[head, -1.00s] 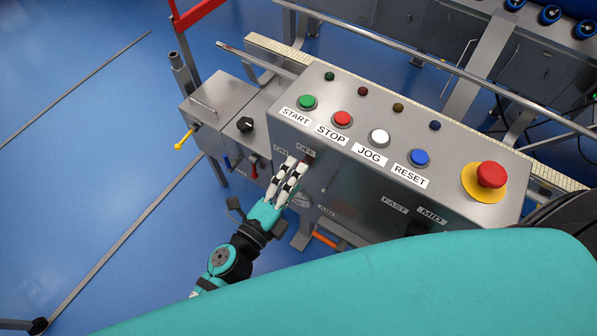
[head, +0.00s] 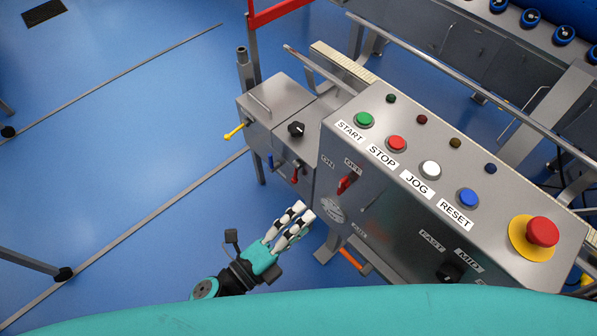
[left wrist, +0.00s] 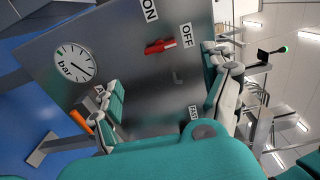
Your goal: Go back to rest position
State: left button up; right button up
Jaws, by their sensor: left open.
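My left gripper (head: 303,214) is open and empty. It is in front of the lower left of the control panel's front face, apart from the red switch. In the left wrist view its two fingers stand wide apart on either side of the panel face. The red switch (head: 347,183) sits by the ON and OFF labels; it also shows in the left wrist view (left wrist: 160,46). The control panel (head: 400,215) carries green, red, white and blue buttons on top. My right gripper is not in view.
A red emergency stop (head: 542,231) on a yellow base is at the panel's right end. A smaller metal box (head: 270,112) with a yellow lever (head: 234,131) stands left of the panel. A round gauge (left wrist: 76,63) is on the panel face. Blue floor to the left is mostly clear.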

pick_arm(q)
jog(key=a+f+n+g+y+p, duration=0.1)
jog(key=a+f+n+y, duration=0.55)
jog(key=f, duration=0.75)
jog(key=a+f+n+g+y+p, duration=0.1)
jog(key=a+f+n+y, duration=0.2)
jog(key=a+f+n, duration=0.75)
jog(key=s+a+f+n+g+y, duration=0.2)
jog(key=s+a+f, duration=0.1)
jog(key=s+f, duration=0.35)
jog(key=s+a+f+n+g+y, duration=0.2)
jog(key=s+a+f, duration=0.25)
jog(key=f, duration=0.35)
jog(key=s+f+n+g, duration=0.2)
jog(key=s, duration=0.4)
jog(key=s+a+f+n+g, duration=0.1)
jog(key=s+f+n+g, duration=0.1)
jog(key=s, duration=0.5)
jog(key=shift+s+a+f+n+y+p, duration=0.35)
jog(key=shift+f+n+p, duration=0.1)
jog(key=shift+f+n, duration=0.15)
